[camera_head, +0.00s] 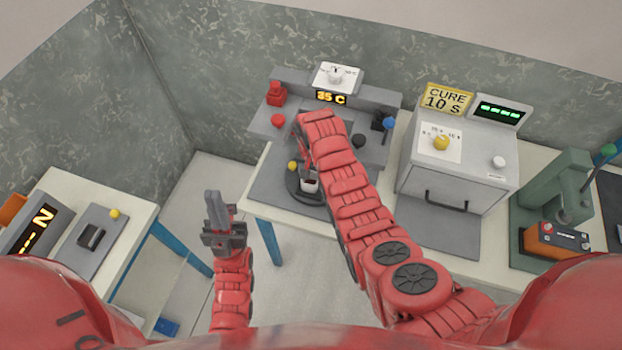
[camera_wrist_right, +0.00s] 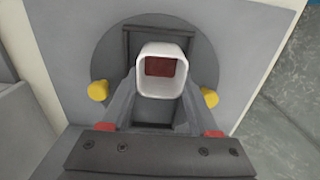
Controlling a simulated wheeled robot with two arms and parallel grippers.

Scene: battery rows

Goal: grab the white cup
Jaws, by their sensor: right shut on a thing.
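The white cup (camera_wrist_right: 145,83) is square with rounded corners, upright, and seen from above in the right wrist view, with dark red inside it. In the head view a small part of the cup (camera_head: 309,186) shows on a round dark base, mostly behind my right arm. My right gripper (camera_wrist_right: 161,98) is shut on the cup, one finger on each side. My left gripper (camera_head: 217,208) is over the floor gap between the tables, away from the cup; whether its fingers are parted is unclear.
The round base sits before a grey panel (camera_head: 378,90) with a lit "35 C" display and knobs. A grey box with a handle (camera_head: 455,165) stands right of my right arm, then a green press (camera_head: 560,190). A side table (camera_head: 130,250) stands at left.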

